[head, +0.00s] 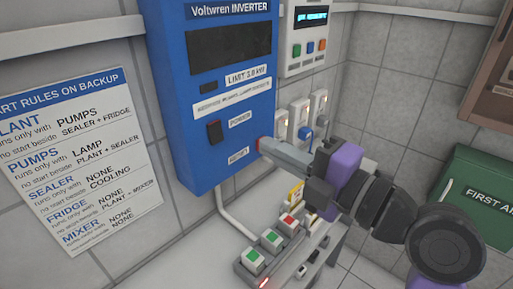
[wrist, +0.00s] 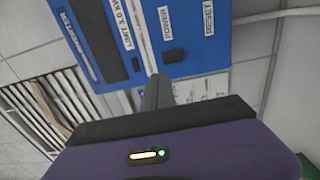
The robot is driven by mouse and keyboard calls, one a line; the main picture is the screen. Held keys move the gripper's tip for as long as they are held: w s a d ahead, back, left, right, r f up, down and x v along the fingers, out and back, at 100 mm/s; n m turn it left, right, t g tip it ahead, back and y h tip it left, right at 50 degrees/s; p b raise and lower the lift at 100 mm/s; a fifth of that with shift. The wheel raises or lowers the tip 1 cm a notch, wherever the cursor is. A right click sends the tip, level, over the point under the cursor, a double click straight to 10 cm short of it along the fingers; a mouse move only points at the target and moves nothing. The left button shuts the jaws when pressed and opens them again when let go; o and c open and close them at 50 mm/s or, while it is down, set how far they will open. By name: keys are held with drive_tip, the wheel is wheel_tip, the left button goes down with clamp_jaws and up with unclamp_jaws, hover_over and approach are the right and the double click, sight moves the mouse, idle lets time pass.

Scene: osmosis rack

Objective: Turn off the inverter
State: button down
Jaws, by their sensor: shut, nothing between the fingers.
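The blue inverter (head: 185,70) hangs on the tiled wall, with a dark display (head: 229,40) at its top. Its black rocker switch (head: 214,131) sits left of the POWER label; the switch also shows in the wrist view (wrist: 174,57). A RESET label (head: 238,156) is below, with a red button (head: 260,144) at the box's lower right edge, partly hidden by my fingers. My gripper (head: 266,146) is shut and empty, its tips at that right edge, right of and slightly below the switch. I cannot tell whether they touch the button or box.
A panel with a lit screen (head: 312,16) and several wall switches (head: 301,118) are to the right of the inverter. A button strip (head: 262,258) stands below. A green first aid box (head: 475,195) is at right, a rules poster (head: 75,160) at left.

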drive_tip(key=shift+v, duration=1.1)
drive_tip(key=shift+r, duration=0.1)
